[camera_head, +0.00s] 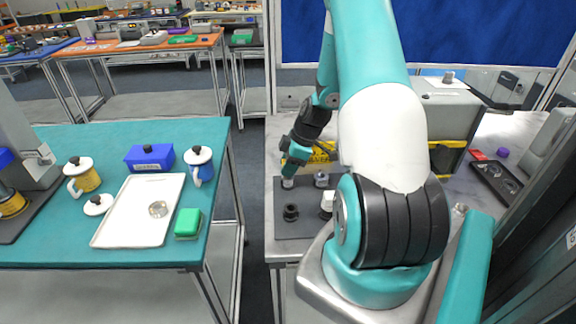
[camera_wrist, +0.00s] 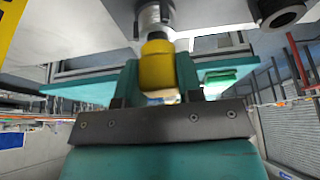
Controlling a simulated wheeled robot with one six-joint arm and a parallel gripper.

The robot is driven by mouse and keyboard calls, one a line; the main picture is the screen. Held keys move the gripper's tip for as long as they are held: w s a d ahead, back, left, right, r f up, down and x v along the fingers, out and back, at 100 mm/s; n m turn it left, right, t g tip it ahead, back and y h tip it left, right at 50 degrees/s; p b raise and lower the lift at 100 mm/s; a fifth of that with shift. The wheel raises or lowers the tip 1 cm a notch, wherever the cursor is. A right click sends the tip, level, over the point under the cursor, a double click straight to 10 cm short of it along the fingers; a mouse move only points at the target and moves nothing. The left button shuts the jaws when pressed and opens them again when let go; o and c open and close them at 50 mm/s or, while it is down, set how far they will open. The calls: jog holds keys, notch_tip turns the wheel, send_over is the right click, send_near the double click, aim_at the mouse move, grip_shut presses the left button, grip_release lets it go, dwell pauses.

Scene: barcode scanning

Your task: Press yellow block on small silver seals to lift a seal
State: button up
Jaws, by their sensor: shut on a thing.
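The block is hidden in the head view, and no separate seals can be made out.
A black ring-shaped part (camera_head: 291,212) and a white-topped part (camera_head: 327,201) stand on the mat; the ring also shows in the wrist view (camera_wrist: 283,12). A yellow-banded grey machine (camera_head: 447,125) stands behind. A dark tray (camera_head: 496,178) lies at the right.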

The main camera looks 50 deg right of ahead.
jog(key=o, duration=0.3)
jog(key=c, duration=0.4)
jog(key=shift+f+b, duration=0.8)
jog(key=shift+b, duration=0.05)
dwell(1.9)
jog(key=shift+r, duration=0.15)
jog(key=shift+r+p, duration=2.35)
jog(key=shift+r, duration=1.1)
